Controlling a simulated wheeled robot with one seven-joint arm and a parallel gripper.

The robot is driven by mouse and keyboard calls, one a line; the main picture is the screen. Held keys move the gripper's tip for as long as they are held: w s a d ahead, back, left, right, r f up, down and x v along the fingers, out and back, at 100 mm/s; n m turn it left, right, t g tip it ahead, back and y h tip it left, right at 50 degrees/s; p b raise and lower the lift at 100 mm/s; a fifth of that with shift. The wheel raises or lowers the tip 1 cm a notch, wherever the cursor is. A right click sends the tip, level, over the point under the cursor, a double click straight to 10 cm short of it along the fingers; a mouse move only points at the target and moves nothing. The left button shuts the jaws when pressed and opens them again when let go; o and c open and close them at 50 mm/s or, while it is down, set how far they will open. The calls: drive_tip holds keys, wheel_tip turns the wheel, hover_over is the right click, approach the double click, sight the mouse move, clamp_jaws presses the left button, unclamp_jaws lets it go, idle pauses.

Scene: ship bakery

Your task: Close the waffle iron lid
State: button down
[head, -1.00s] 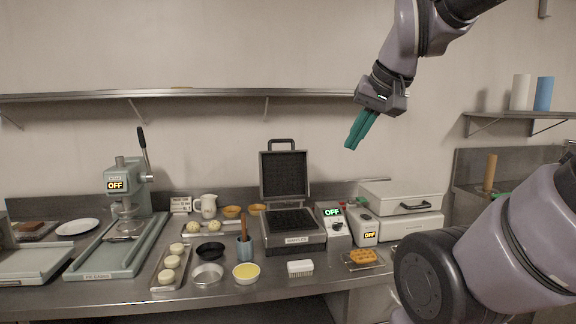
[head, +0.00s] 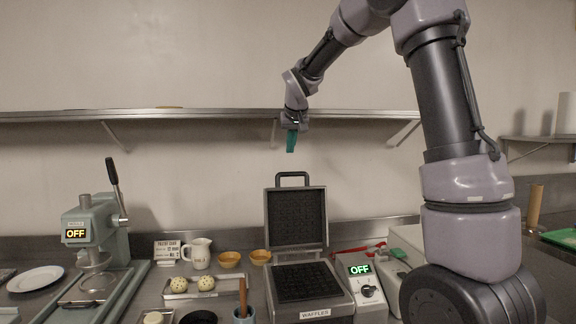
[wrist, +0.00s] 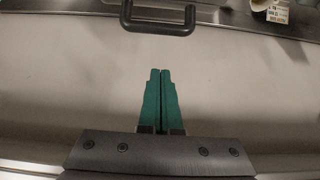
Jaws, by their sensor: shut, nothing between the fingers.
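The waffle iron (head: 313,311) stands on the steel counter with its lid (head: 296,218) upright, showing the dark grid inside. The lower plate (head: 301,282) is bare. The lid's dark handle (head: 292,175) is at its top edge, and it also shows at the top of the wrist view (wrist: 158,24). My gripper (head: 291,143), with green fingers, is above the handle and apart from it, pointing down. In the wrist view its fingers (wrist: 162,76) are together with nothing between them.
A wall shelf (head: 200,115) runs behind my gripper. A control box (head: 367,292) reading OFF stands right of the iron. Left are orange bowls (head: 230,260), a white jug (head: 199,254), a tray of dough balls (head: 205,296) and a press (head: 95,235). A white plate (head: 35,279) lies farther left.

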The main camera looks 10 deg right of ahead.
sight(289, 173)
drive_tip(key=shift+w+f, duration=0.25)
drive_tip(key=shift+w, duration=0.1)
drive_tip(key=x, duration=0.9)
drive_tip(key=shift+s, duration=1.95)
